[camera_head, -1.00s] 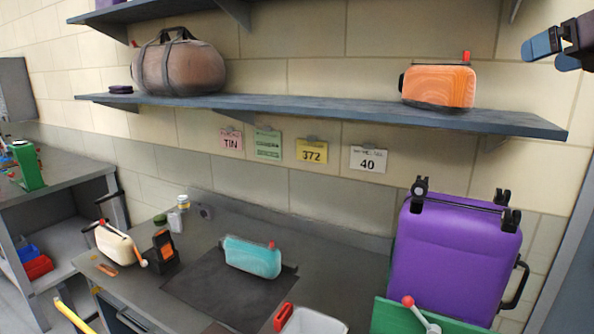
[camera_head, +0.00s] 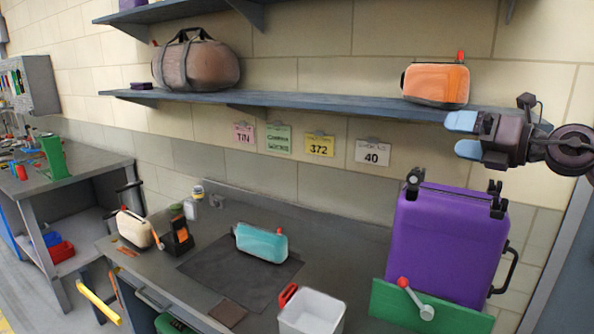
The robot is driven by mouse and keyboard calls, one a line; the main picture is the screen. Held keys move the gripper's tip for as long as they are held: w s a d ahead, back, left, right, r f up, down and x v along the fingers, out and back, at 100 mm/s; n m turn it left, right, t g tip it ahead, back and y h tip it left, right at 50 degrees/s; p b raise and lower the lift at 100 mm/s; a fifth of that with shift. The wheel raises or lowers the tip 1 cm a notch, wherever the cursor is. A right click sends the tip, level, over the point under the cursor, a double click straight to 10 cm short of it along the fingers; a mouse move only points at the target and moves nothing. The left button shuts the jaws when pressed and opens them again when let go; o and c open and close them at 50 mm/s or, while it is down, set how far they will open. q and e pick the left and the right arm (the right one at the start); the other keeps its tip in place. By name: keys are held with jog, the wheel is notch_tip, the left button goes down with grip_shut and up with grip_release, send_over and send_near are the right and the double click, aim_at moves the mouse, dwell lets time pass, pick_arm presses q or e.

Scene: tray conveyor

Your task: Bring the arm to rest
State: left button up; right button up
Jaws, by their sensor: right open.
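My right gripper (camera_head: 462,135) comes in from the right, in front of the wall and the right end of the shelf. Its two blue fingertips are apart and point left, with nothing between them. It is above the purple suitcase (camera_head: 447,245) and below and right of the orange canister (camera_head: 436,84) on the shelf, apart from both as far as I can tell. My left gripper is not in the picture.
A blue-grey shelf (camera_head: 300,101) carries a brown duffel bag (camera_head: 197,68). Below, a workbench (camera_head: 345,275) holds a teal canister (camera_head: 262,243) on a dark mat, a cream canister (camera_head: 134,228) and a white bin (camera_head: 312,314). A green panel (camera_head: 385,298) stands before the suitcase.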

jog(key=a+f+m+t+y, duration=0.1)
jog(key=a+f+m+t, duration=0.1)
jog(key=a+f+m, duration=0.35)
jog(key=s+d+f+m+h, duration=0.2)
jog(key=s+f+m+h, duration=0.3)
jog(key=f+m, duration=0.35)
jog(key=s+d+f+m+h, duration=0.1)
jog(key=s+f+m+h, duration=0.35)
jog(key=f+m, duration=0.35)
jog(key=s+d+f+m+h, duration=0.2)
jog(key=s+f+m+h, duration=0.2)
jog(key=f+m+h, duration=0.4)
jog(key=s+a+f+m+g+y, duration=0.25)
jog(key=s+f+g, duration=0.45)
jog(key=s, duration=0.5)
jog(key=s+a+f+m+g+y, duration=0.15)
jog(key=s+f+m+g, duration=0.25)
jog(key=s+f, duration=0.7)
jog(key=w+f+t, duration=0.5)
jog(key=f+t, duration=0.2)
jog(key=shift+w+d+f+n+t+y, duration=0.2)
jog(key=shift+w+f+n+t+y, duration=0.05)
jog(key=shift+f+n+t+y, duration=0.1)
